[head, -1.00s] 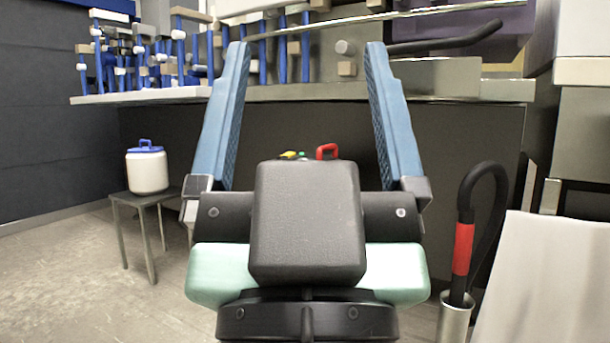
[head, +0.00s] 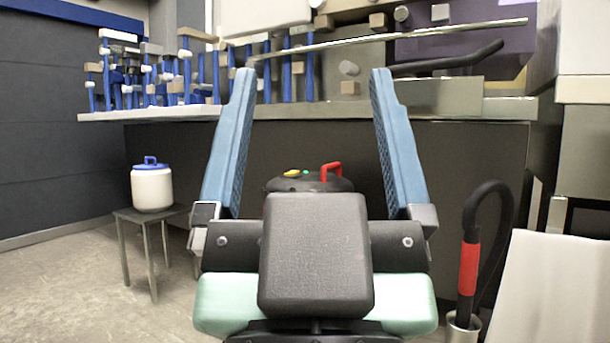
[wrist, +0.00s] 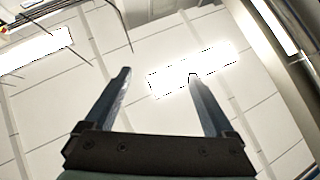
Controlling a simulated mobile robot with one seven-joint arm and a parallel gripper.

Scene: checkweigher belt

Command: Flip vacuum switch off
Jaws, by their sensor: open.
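The vacuum (head: 345,184) stands low behind my gripper in the head view. Its dark rounded top shows, with a red handle (head: 331,171), a yellow part (head: 292,173) and a small green part (head: 306,172). Which of these is the switch I cannot tell, and its lower body is hidden by my gripper. My gripper (head: 312,75) is open and empty, its two blue fingers pointing up and wide apart. In the wrist view my gripper (wrist: 160,75) shows open against the ceiling, with no vacuum in sight.
A counter edge (head: 470,107) with blue posts and blocks (head: 190,75) runs across the back. A white canister with a blue lid (head: 152,188) stands on a small stool (head: 143,216) at left. A black hose with a red band (head: 468,268) is at right. Floor is clear at left.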

